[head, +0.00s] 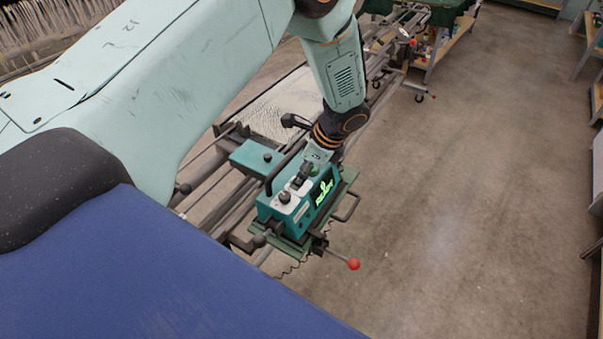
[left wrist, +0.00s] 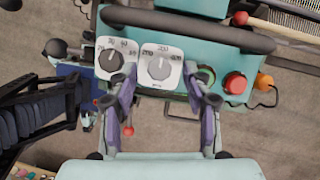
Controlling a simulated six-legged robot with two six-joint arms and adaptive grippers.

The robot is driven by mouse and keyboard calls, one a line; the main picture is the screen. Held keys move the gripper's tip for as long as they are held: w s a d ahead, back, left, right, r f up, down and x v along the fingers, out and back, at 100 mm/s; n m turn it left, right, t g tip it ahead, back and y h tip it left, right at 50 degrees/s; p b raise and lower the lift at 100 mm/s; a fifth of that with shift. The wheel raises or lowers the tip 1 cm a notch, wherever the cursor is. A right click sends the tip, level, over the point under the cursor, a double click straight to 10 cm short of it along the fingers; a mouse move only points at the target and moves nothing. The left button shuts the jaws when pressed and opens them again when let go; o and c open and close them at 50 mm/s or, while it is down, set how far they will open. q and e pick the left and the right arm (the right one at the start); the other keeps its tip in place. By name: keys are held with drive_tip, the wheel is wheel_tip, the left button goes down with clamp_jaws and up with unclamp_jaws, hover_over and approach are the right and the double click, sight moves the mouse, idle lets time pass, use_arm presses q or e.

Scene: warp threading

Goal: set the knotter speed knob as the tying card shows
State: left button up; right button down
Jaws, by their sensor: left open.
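In the left wrist view, the left knob (left wrist: 110,61) has a dial with small two-digit numbers. The right knob (left wrist: 159,68) has a dial with larger numbers, and its pointer is near the top. The small label under it is too blurred to read, so I cannot tell which is the speed knob. My left gripper (left wrist: 161,98) is open, its fingers apart on either side below the right knob; I see no contact. I cannot make out the tying card.
A red button (left wrist: 235,83), a green ring and an orange knob (left wrist: 264,82) are right of the dials. A dark handle bar (left wrist: 190,30) runs behind them. A red-tipped lever (head: 353,264) sticks out in front. Open floor (head: 460,200) lies to the right.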

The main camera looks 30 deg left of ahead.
use_arm(q)
drive_tip(key=s+v, duration=0.1)
drive_tip(key=v, duration=1)
drive_tip(key=shift+w, duration=0.45)
drive_tip(key=shift+d+r, duration=0.1)
drive_tip(key=s+d+f+n+h, duration=0.35)
drive_tip(key=s+f+n, duration=0.35)
drive_tip(key=s+f, duration=0.9)
drive_tip(key=s+f+n+t, duration=0.1)
drive_tip(key=s+f+n, duration=0.3)
drive_tip(key=s+n, duration=0.9)
drive_tip(key=s+f+m+b, duration=0.2)
drive_tip(key=f+b, duration=0.9)
drive_tip(key=s+f+m+b, duration=0.2)
drive_tip(key=f+b, duration=0.9)
drive_tip(key=shift+a+h, duration=0.15)
drive_tip(key=shift+h, duration=0.3)
